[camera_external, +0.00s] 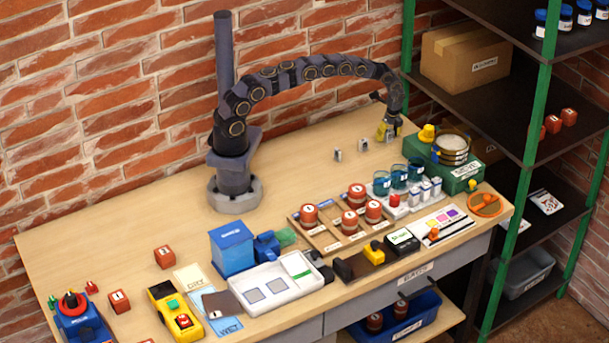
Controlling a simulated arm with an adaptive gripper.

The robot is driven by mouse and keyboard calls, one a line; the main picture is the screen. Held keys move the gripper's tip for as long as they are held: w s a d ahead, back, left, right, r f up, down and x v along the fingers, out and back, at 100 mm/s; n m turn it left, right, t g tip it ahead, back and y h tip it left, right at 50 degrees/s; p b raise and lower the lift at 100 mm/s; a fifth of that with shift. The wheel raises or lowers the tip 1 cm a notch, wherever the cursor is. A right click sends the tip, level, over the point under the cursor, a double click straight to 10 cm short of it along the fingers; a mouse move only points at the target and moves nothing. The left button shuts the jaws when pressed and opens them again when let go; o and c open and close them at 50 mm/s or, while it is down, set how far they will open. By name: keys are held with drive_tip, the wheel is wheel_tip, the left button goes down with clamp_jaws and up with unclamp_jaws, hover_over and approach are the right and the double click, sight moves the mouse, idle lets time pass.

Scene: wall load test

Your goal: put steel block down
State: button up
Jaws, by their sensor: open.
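My gripper (388,132) hangs pointing down at the back right of the table, low over the wood or at it. It is open. Its fingertips are small in the picture, and I cannot tell whether anything stands between them. Two small grey metal-looking blocks stand on the bare wood to the left of my gripper: one nearer it (363,145) and one farther left (337,155). Both are apart from the gripper. I cannot tell which of them, if either, is the steel block.
A green sieve unit (443,177) stands close to the right of my gripper. Blue-green jars (398,176) and a wooden tray (325,240) with red weights lie in front. A dark shelf rack with green posts (541,130) rises at the right. The table's back left is clear.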

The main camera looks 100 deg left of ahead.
drive_tip(key=shift+r, duration=0.15)
wheel_tip(320, 180, up, 12)
drive_tip(key=w+d, duration=0.1)
drive_tip(key=shift+d, duration=0.15)
drive_tip(key=shift+w, duration=0.15)
drive_tip(key=s+d+r+n, duration=0.2)
drive_tip(key=s+d+r, duration=0.1)
drive_tip(key=d+r, duration=0.65)
drive_tip(key=s+d+r+n, duration=0.2)
drive_tip(key=s+d+r, duration=0.35)
drive_tip(key=d, duration=0.75)
drive_tip(key=s+d+r+n, duration=0.1)
drive_tip(key=s+d+n, duration=0.1)
drive_tip(key=s+d, duration=0.5)
drive_tip(key=s+d+r+n+h, duration=0.1)
drive_tip(key=s+d+n, duration=0.2)
drive_tip(key=s+d, duration=0.5)
drive_tip(key=s, duration=0.6)
drive_tip(key=shift+s+d+r, duration=0.15)
drive_tip(key=shift+s+r, duration=0.05)
drive_tip(key=shift+r, duration=0.2)
